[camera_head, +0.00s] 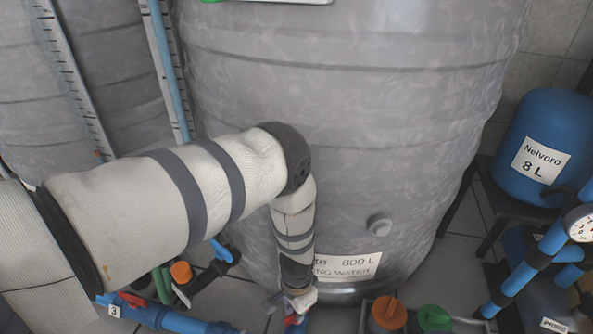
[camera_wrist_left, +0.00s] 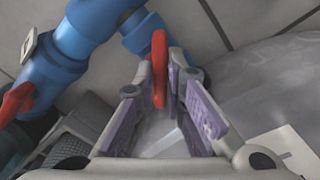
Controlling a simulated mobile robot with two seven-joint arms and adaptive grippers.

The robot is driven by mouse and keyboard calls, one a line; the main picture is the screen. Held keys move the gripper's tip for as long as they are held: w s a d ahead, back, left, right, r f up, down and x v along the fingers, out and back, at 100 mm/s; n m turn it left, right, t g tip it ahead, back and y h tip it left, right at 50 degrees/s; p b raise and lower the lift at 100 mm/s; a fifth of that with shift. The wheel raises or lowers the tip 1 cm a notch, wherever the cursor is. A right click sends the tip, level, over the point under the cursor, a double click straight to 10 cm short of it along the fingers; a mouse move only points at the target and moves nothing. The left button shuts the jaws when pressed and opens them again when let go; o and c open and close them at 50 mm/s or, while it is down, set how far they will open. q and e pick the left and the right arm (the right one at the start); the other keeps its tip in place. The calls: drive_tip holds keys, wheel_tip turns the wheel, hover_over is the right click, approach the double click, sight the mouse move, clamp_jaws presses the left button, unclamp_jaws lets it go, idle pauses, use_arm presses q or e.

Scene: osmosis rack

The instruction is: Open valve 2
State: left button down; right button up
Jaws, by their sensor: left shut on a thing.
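My left gripper (camera_head: 292,301) reaches down in front of the big grey tank, at the low blue pipework. In the left wrist view the gripper (camera_wrist_left: 160,88) has its two fingers on either side of a red valve handle (camera_wrist_left: 159,62), shut on it. The handle stands edge-on between the pads, beside a blue pipe fitting (camera_wrist_left: 145,32). No number can be read on this valve. Another red handle (camera_head: 132,300) is on a blue pipe with a tag marked 3 (camera_head: 115,311). My right gripper is not in view.
The grey tank (camera_head: 350,130) stands close behind my left arm. Orange (camera_head: 389,312) and green (camera_head: 435,318) caps are low to the right of the gripper. A blue vessel (camera_head: 548,125) and blue pipes with a gauge (camera_head: 581,224) stand at the right.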

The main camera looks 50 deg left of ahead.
use_arm(q)
drive_tip(key=n, duration=0.4)
drive_tip(key=shift+n, duration=2.1)
drive_tip(key=c, duration=1.7)
unclamp_jaws()
drive_tip(key=shift+o, duration=0.2)
wheel_tip(320, 180, up, 12)
